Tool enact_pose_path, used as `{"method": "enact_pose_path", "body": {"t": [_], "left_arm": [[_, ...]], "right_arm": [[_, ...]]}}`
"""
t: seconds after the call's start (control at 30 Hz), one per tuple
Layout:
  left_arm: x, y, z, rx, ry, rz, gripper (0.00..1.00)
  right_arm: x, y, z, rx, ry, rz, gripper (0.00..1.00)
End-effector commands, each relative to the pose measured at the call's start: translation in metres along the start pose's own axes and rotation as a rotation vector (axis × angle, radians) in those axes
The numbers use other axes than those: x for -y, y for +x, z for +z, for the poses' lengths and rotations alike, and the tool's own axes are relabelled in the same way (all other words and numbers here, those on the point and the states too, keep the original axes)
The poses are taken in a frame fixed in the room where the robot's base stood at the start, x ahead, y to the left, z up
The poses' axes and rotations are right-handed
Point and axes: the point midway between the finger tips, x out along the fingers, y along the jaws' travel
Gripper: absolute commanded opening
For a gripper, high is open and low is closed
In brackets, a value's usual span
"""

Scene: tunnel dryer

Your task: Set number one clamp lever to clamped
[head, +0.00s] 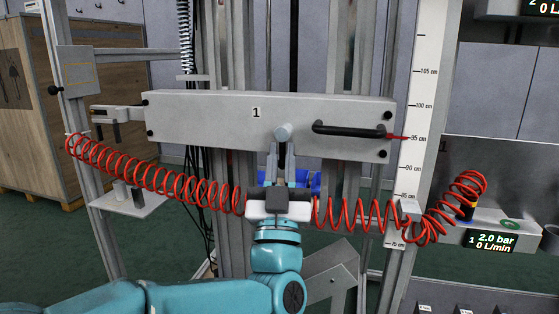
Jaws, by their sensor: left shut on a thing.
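A grey plate (205,112) marked "1" spans the middle of the head view. A light grey round-ended knob (284,132), apparently the end of the number one clamp lever, sits at the plate's lower middle. My left gripper (282,150) comes up from below, its fingers closed at this knob. The gripper and its wrist hide whatever lies below the knob, so I cannot tell the lever's setting. My right gripper is not in view.
A black bar handle (350,130) is on the plate, right of the knob. A red coiled hose (150,178) hangs across both sides of my wrist. A white centimetre scale (428,90) stands right. A display (491,240) reads 2.0 bar, 0 L/min. A wooden crate (45,150) stands left.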

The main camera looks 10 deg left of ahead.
Motion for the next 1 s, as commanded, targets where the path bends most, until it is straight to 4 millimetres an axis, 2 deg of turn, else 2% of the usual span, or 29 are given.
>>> {"method": "enact_pose_path", "body": {"t": [0.37,0.4,0.43,0.47,0.8,0.87,1.0], "left_arm": [[0.001,0.004,-0.004,-0.008,-0.005,-0.005,0.00],[0.001,0.004,-0.004,-0.008,-0.005,-0.005,0.25],[0.001,0.003,-0.004,-0.008,-0.005,-0.005,0.34],[0.001,0.003,-0.004,-0.007,-0.005,-0.005,0.37],[0.000,-0.002,-0.002,-0.003,-0.003,-0.003,0.37],[0.000,-0.009,-0.002,-0.001,-0.004,-0.002,0.37],[-0.001,-0.038,-0.001,0.001,-0.004,0.000,0.37]], "right_arm": [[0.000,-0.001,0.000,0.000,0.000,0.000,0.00],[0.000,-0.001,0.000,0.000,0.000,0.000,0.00],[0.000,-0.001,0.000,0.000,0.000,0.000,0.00],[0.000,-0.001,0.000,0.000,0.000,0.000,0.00],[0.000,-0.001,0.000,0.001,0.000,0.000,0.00],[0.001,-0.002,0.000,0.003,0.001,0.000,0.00],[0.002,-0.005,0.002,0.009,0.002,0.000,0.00]]}}
